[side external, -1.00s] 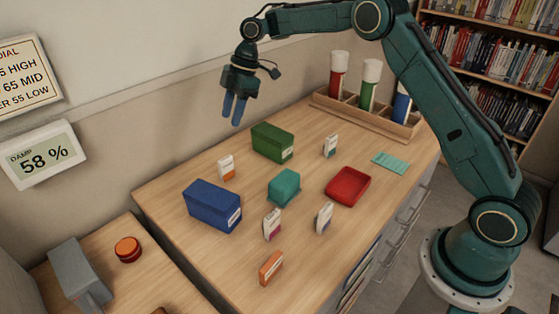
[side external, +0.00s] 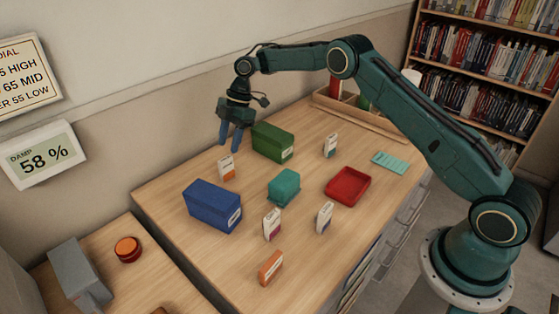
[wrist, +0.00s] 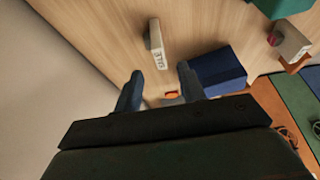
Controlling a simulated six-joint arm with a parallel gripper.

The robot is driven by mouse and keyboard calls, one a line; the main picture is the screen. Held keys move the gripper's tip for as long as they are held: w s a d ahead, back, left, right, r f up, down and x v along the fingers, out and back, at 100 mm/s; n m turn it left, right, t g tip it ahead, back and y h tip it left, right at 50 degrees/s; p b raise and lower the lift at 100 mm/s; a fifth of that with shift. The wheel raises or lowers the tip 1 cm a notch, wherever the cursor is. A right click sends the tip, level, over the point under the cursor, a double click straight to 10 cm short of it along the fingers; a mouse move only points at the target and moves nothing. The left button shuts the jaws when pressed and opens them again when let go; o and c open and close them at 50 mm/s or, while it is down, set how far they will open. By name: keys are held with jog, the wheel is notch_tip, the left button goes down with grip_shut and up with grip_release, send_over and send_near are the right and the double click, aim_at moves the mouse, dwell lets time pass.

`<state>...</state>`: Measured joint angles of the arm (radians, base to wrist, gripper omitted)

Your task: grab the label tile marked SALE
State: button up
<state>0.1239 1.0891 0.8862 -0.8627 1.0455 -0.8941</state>
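The small upright tile (side external: 226,168), white with an orange lower part, stands between the blue box and the green box in the side view. In the wrist view the tile (wrist: 157,45) shows dark letters on its pale face that appear to read SALE, seen at an angle. My gripper (side external: 229,146) hangs just above and behind this tile, pointing down. In the wrist view its two blue fingers (wrist: 160,76) are spread with nothing between them. The tile lies beyond the fingertips there, not between them.
A blue box (side external: 212,205) and a green box (side external: 272,142) flank the tile. A teal block (side external: 284,187), a red tray (side external: 348,186) and several other upright tiles stand farther right. The wall (side external: 150,115) is close behind my gripper.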

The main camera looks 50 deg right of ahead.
aim_at(225, 159)
jog(key=shift+a+f, duration=0.1)
jog(key=shift+f, duration=0.05)
jog(key=shift+x, duration=2.95)
grip_shut()
